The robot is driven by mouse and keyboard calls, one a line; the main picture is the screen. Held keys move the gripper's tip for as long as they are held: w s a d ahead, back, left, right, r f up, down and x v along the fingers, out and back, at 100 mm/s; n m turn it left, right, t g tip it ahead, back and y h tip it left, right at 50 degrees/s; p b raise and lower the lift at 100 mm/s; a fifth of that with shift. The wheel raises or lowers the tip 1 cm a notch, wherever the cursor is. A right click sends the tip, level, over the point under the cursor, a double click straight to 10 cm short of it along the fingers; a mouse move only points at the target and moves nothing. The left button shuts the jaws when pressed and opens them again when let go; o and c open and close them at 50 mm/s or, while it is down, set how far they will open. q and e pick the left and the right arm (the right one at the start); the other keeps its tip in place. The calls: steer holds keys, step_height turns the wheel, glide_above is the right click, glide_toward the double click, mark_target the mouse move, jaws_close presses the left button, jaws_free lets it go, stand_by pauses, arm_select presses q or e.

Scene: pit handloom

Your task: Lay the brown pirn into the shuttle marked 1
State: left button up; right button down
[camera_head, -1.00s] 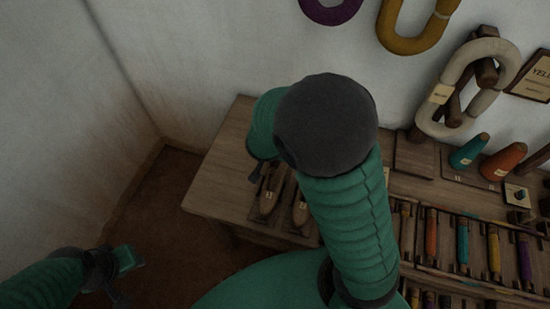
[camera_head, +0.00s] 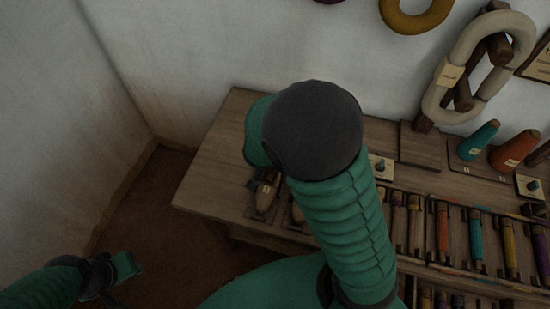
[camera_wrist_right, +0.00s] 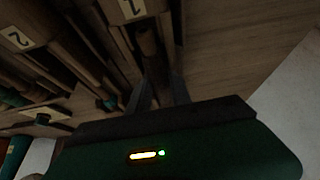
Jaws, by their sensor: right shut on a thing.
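The shuttle marked 1 (camera_wrist_right: 132,8) shows at the top of the right wrist view, its label beside a long dark slot. The shuttle marked 2 (camera_wrist_right: 22,38) lies to its left. In the head view, one shuttle (camera_head: 264,198) lies on the left end of the bench, and another is mostly hidden by my right arm. My right gripper (camera_wrist_right: 160,92) is shut on a dim brown rod, seemingly the brown pirn (camera_wrist_right: 148,45), at the shuttle marked 1. Whether it touches the shuttle is unclear. My left gripper (camera_head: 122,278) hangs empty at lower left, away from the bench; its jaw opening is unclear.
A rack of coloured pirns (camera_head: 475,238) fills the bench's right side. A teal cone (camera_head: 478,140) and an orange cone (camera_head: 514,151) stand behind it. A pale yarn hank (camera_head: 440,100) hangs on the wall. The bench's left corner (camera_head: 215,165) is bare.

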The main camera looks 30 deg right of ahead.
steer(key=c, duration=1.1)
jaws_free()
step_height(320, 180, up, 8)
steer(key=p, duration=0.6)
steer(key=shift+r, duration=0.1)
